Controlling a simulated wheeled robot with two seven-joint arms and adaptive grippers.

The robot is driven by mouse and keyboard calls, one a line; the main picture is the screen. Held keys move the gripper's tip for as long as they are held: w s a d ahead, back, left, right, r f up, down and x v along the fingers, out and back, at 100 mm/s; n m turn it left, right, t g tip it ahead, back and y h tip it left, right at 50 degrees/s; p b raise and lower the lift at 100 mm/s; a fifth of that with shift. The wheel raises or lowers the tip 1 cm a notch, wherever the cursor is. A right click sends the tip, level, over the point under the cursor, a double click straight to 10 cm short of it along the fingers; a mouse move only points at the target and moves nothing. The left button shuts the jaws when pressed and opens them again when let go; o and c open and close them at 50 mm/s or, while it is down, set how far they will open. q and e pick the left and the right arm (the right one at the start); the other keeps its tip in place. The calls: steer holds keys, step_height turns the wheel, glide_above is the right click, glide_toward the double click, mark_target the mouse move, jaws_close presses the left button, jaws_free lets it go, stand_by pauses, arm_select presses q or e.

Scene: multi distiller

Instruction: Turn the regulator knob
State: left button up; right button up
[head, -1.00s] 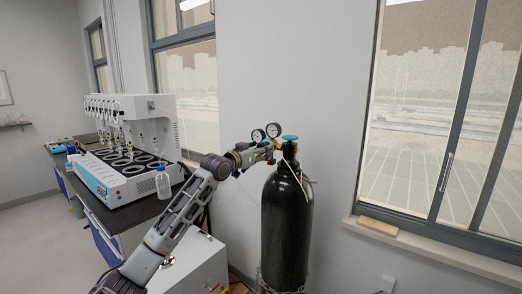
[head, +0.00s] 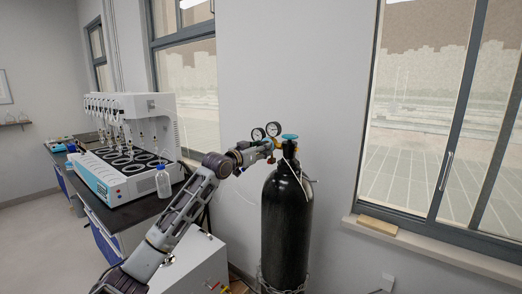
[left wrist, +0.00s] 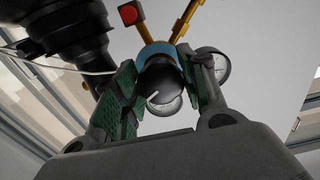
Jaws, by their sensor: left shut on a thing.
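The black gas cylinder (head: 287,225) stands upright by the wall, with a teal valve wheel (head: 290,137) on top. Two round gauges (head: 273,129) sit on the regulator to the left of the wheel. My left gripper (head: 262,150) is at the regulator, below the gauges. In the left wrist view, its green-padded fingers (left wrist: 155,95) are shut on the dark round regulator knob (left wrist: 160,82), one finger on each side. A blue collar (left wrist: 158,52) and brass fittings (left wrist: 185,18) show behind the knob. My right gripper is not in view.
A dark bench (head: 140,208) at the left holds a white distiller (head: 115,182) and a clear bottle with a blue cap (head: 163,184). A white box (head: 195,262) stands below my left arm. A window sill (head: 440,250) is at the right.

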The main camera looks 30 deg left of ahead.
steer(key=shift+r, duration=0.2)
arm_select(q)
steer(key=shift+r+m+p, duration=0.1)
steer(key=shift+m+p, duration=0.4)
steer(key=shift+m, duration=0.3)
steer(key=o, duration=0.7)
steer(key=shift+c, duration=0.2)
steer(key=o, duration=0.4)
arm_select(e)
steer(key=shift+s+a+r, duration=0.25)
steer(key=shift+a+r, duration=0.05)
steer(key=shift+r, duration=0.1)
arm_select(q)
steer(key=shift+s, duration=0.1)
